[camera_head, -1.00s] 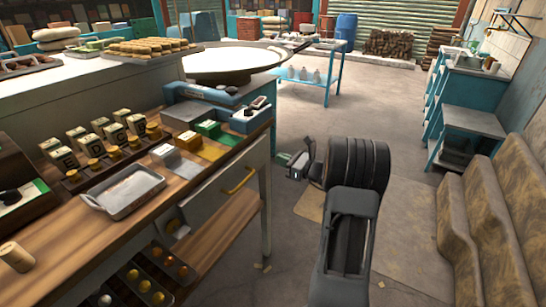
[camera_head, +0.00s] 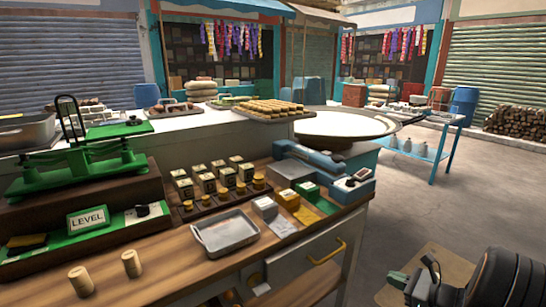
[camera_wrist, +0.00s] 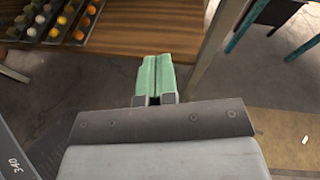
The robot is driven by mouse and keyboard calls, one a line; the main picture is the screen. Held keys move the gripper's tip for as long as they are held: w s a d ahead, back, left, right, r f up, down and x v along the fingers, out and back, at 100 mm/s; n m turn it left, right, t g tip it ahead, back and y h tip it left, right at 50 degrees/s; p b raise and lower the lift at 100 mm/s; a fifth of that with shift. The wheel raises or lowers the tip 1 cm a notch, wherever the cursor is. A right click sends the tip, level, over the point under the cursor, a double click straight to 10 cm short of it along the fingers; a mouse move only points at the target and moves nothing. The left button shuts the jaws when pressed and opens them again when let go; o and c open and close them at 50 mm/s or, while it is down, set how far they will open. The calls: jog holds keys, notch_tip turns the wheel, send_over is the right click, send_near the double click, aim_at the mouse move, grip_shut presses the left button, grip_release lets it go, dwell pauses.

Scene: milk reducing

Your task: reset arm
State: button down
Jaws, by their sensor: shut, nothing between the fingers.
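My gripper (camera_head: 398,281) is at the lower right of the head view, low in front of the counter's right end and apart from it. In the wrist view its two pale green fingers (camera_wrist: 155,75) lie side by side, shut, with nothing between them. Part of my arm is cut off by the head view's lower right edge.
The wooden counter (camera_head: 190,262) holds a metal tray (camera_head: 225,232), a green balance scale (camera_head: 85,160), several weights and two wooden cylinders. A wide pan (camera_head: 345,124) stands behind. A blue table (camera_head: 425,125) stands at the back right. Open floor lies right of the counter.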

jog(key=s+a+r+n+g+h+p, duration=0.5)
jog(key=s+a+r+n+g+p, duration=0.45)
jog(key=n, duration=0.65)
jog(key=s+a+r+n+t+h+p, duration=0.1)
jog(key=a+r+n+p, duration=0.3)
jog(key=r, duration=0.4)
jog(key=s+a+r+n+h+p, duration=0.3)
jog(key=s+a+r+n, duration=0.1)
jog(key=a+r+n, duration=0.2)
jog(key=shift+a+r+t+h+p, duration=0.3)
jog(key=shift+a+r+t+p, duration=0.15)
jog(key=shift+r, duration=0.45)
jog(key=c, duration=1.8)
grip_release()
jog(key=shift+s, duration=0.1)
jog(key=shift+c, duration=0.2)
